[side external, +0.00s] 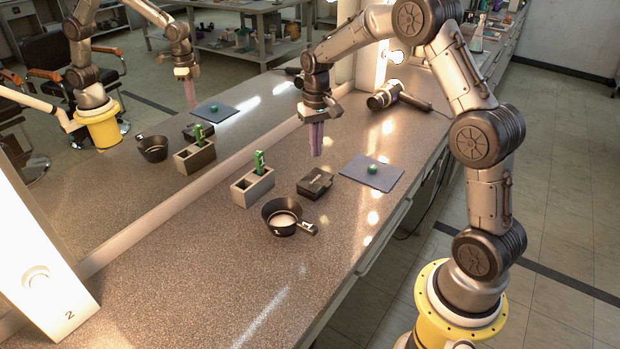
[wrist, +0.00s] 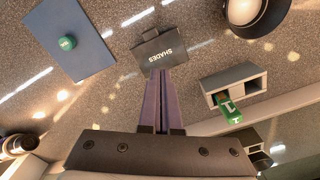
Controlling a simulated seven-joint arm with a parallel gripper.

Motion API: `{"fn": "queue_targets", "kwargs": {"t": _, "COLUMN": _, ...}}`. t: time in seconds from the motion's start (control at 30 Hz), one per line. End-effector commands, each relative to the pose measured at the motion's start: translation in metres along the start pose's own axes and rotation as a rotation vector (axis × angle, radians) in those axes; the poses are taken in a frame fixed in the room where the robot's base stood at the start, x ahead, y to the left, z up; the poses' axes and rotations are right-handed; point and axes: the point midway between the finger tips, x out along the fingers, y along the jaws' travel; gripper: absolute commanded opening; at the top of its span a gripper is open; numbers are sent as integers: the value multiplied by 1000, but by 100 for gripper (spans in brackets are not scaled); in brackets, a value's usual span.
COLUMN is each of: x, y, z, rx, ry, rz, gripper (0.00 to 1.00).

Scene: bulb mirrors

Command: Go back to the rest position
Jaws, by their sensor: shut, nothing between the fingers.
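My gripper (side external: 316,139) hangs above the counter with its purple fingers pointing down, shut and empty. It also shows in the wrist view (wrist: 161,100), with the two fingers side by side. In the side view it is well above the counter, behind the black case (side external: 315,183). The case is marked "SHADES" in the wrist view (wrist: 165,52). The gripper touches no object that I can see.
A grey block holder (side external: 254,189) with a green item (side external: 259,162), a black pan (side external: 280,217), a blue-grey mat (side external: 352,167) with a green round thing (side external: 372,168), and a hair dryer (side external: 384,97) are on the counter. A mirror runs along the left.

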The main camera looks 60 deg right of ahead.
Motion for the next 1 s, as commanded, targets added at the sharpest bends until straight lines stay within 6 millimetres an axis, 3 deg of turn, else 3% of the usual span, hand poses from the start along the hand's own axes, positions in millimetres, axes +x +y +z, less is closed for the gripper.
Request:
{"fn": "queue_targets", "kwargs": {"t": 0.4, "x": -5, "y": -2, "z": 0, "rx": -5, "ry": 1, "rz": 0, "gripper": 0}}
{"fn": "queue_targets", "kwargs": {"t": 0.47, "x": -14, "y": -7, "z": 0, "rx": -15, "ry": 20, "rz": -4, "gripper": 0}}
{"fn": "queue_targets", "kwargs": {"t": 0.57, "x": -46, "y": -20, "z": 2, "rx": -42, "ry": 86, "rz": -18, "gripper": 0}}
{"fn": "queue_targets", "kwargs": {"t": 0.67, "x": -90, "y": -33, "z": 22, "rx": -81, "ry": 160, "rz": -37, "gripper": 0}}
{"fn": "queue_targets", "kwargs": {"t": 0.8, "x": -142, "y": -44, "z": 71, "rx": -148, "ry": 256, "rz": -66, "gripper": 0}}
{"fn": "queue_targets", "kwargs": {"t": 1.0, "x": -185, "y": -44, "z": 152, "rx": -253, "ry": 373, "rz": -106, "gripper": 0}}
